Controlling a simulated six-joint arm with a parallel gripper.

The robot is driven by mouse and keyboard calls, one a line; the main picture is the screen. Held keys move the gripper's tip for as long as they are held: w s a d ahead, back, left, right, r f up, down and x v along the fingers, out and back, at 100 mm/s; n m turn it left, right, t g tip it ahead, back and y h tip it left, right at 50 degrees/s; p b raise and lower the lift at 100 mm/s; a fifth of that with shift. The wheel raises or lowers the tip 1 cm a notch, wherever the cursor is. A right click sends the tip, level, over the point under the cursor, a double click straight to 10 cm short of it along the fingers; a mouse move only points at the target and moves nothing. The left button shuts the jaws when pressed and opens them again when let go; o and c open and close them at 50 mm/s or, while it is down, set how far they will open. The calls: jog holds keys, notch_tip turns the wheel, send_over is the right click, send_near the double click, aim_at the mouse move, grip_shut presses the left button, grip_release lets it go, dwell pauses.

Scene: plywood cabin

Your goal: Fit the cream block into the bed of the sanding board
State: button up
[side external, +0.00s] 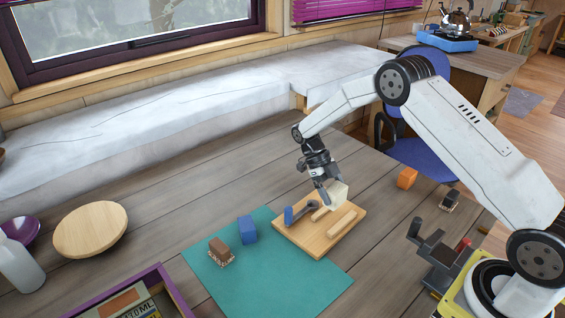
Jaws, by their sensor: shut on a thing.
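The cream block (338,192) is pale and angular. My gripper (327,199) is shut on it and holds it tilted at the far right part of the sanding board. The sanding board (318,250) is a light wooden slab with raised wooden strips (342,223). The bed seems to lie between the strips; the gripper and block partly hide that area. I cannot tell whether the block touches the board.
A blue block (247,230) and a brown brush (220,251) are on the teal mat (268,283) left of the board. A dark tool with a blue end (299,213) lies on the board. An orange block (407,178) and another brush (450,200) stand to the right.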

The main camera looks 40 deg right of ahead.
jog(key=shift+f, duration=3.25)
dwell(0.4)
jog(key=o, duration=1.1)
jog(key=shift+v, duration=3.95)
jog(key=shift+r, duration=0.1)
